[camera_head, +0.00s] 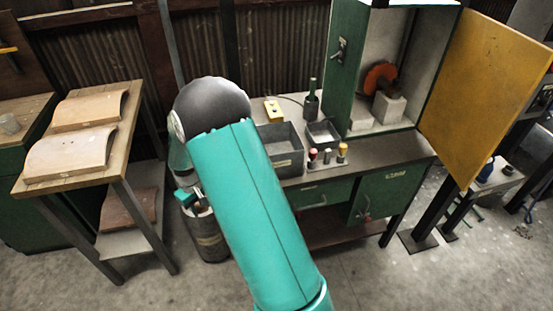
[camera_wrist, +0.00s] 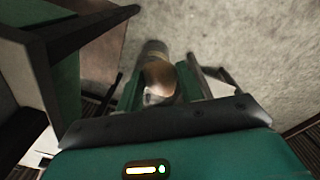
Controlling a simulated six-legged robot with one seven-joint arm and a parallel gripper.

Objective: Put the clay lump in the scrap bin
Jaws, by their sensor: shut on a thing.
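The clay lump (camera_wrist: 159,78), tan with a pale lower part, sits between the two green fingers of my gripper (camera_wrist: 160,88) in the wrist view. My gripper is shut on it. In the head view my gripper (camera_head: 190,198) is mostly hidden behind my arm, and the lump cannot be clearly made out there. A dark grey round bin with a tan band, which looks like the scrap bin (camera_head: 208,242), stands on the floor below my gripper. A rounded grey-tan shape, perhaps this bin (camera_wrist: 154,48), shows just beyond the lump in the wrist view.
A wooden table (camera_head: 130,150) with curved tan pieces (camera_head: 70,155) stands left of the bin. A green workbench (camera_head: 385,160) stands right, with a grey tray (camera_head: 284,162), a smaller tray (camera_head: 322,137), a bottle (camera_head: 311,103) and an open cabinet with a yellow door (camera_head: 485,90).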

